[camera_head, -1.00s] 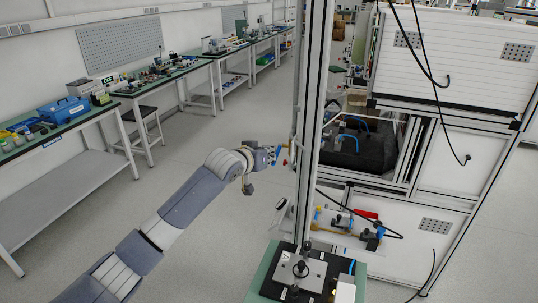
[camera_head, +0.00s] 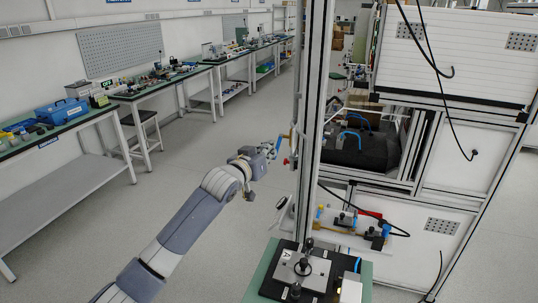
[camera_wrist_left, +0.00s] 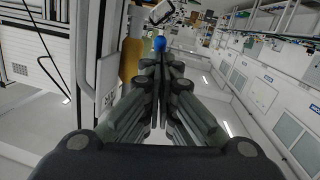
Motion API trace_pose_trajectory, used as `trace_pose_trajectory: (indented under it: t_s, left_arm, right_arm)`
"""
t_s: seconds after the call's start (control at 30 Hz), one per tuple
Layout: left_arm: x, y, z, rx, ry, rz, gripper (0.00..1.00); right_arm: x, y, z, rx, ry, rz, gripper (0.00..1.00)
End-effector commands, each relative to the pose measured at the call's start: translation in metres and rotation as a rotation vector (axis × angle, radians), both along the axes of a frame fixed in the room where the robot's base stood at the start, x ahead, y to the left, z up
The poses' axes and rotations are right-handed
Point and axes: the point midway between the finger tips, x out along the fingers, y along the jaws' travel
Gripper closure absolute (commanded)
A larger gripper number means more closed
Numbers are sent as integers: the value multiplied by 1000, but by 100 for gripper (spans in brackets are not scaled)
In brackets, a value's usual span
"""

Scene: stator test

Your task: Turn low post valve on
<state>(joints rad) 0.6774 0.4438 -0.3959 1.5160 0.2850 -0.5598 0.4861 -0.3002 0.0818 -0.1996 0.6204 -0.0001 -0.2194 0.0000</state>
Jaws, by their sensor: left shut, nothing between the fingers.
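A small valve with a blue handle (camera_head: 280,143) is on the left side of the tall metal post (camera_head: 312,110), with a small red part (camera_head: 286,161) just below it. My left gripper (camera_head: 270,151) is shut and empty, its fingertips close to the left of the blue handle. In the left wrist view the shut fingers (camera_wrist_left: 160,62) point at a blue piece (camera_wrist_left: 160,44) just beyond the tips, beside a yellow-orange part (camera_wrist_left: 131,60). I cannot tell whether the fingers touch the handle. My right gripper is not in view.
The white-panelled frame (camera_head: 470,165) stands right of the post. A fixture plate (camera_head: 300,268) on a green-edged table is at the bottom. Workbenches (camera_head: 75,127) line the left wall. The floor (camera_head: 215,140) around my left arm is clear.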

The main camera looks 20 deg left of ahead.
Motion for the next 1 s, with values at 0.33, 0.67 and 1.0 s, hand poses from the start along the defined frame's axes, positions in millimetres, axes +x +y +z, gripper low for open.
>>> trace_pose_trajectory:
  t_s: [0.33,0.67,1.0]
  left_arm:
    - [5,-1,-33,-10,-244,0,100]
    - [11,-1,-43,-12,-391,0,100]
    - [22,-1,-57,-14,-387,0,100]
  right_arm:
    - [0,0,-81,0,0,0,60]
    - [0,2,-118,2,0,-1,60]
    - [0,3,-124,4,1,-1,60]
